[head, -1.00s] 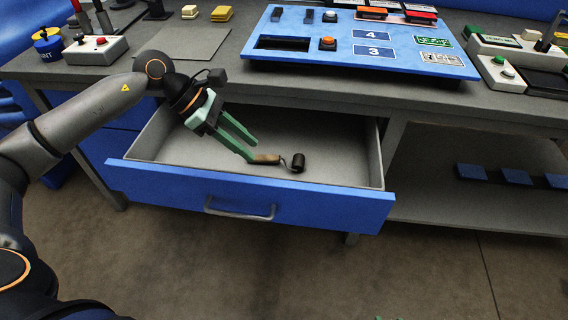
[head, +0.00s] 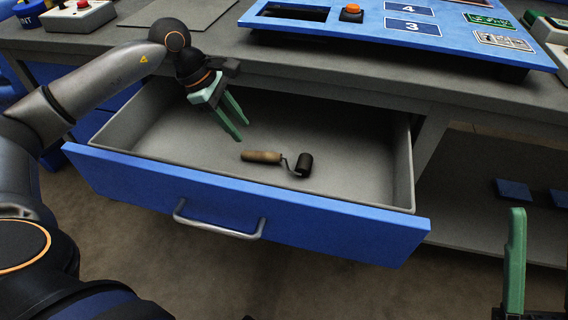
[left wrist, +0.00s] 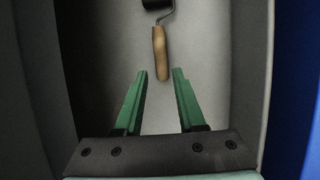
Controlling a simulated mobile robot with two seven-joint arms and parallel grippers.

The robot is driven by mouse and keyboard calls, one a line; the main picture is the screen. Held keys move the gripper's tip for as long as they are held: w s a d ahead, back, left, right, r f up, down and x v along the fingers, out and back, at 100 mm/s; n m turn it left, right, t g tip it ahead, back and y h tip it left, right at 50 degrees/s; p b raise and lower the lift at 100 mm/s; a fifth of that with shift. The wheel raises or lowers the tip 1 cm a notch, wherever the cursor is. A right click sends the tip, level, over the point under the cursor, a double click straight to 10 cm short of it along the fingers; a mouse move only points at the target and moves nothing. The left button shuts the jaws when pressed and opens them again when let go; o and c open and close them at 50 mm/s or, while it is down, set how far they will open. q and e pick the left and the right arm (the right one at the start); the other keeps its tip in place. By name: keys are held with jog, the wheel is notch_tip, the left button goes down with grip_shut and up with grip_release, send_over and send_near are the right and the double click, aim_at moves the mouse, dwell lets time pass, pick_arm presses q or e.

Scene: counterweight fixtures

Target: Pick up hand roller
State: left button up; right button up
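The hand roller (head: 263,157) lies on the floor of the open drawer, with a wooden handle at left and a black roller head at right. In the left wrist view its handle (left wrist: 160,52) points toward my left gripper. My left gripper (head: 241,128) is open, above the drawer, behind and left of the handle. Part of my right gripper (head: 516,215) shows at the lower right; only one finger is clear.
The drawer (head: 350,185) has grey walls and a blue front with a metal handle (head: 218,228). The workbench top (head: 330,75) overhangs its back. A blue panel (head: 400,35) with numbered labels sits on the bench. Blue pieces (head: 515,190) lie on the lower shelf at right.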

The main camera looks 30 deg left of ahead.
pick_arm(q)
send_over(260, 153)
jog(key=s+a, duration=0.1)
jog(key=a, duration=0.1)
notch_tip(260, 153, down, 4)
jog(key=shift+s+f+b, duration=0.1)
jog(key=shift+f+b, duration=0.1)
jog(key=shift+b, duration=0.25)
jog(key=b+x, duration=0.1)
jog(key=x, duration=0.4)
jog(key=shift+f+b, duration=0.1)
jog(key=shift+b, duration=0.25)
grip_shut()
pick_arm(e)
jog(key=shift+w+a+f+m, duration=0.15)
jog(key=shift+f+m, duration=0.25)
jog(key=shift+f, duration=1.15)
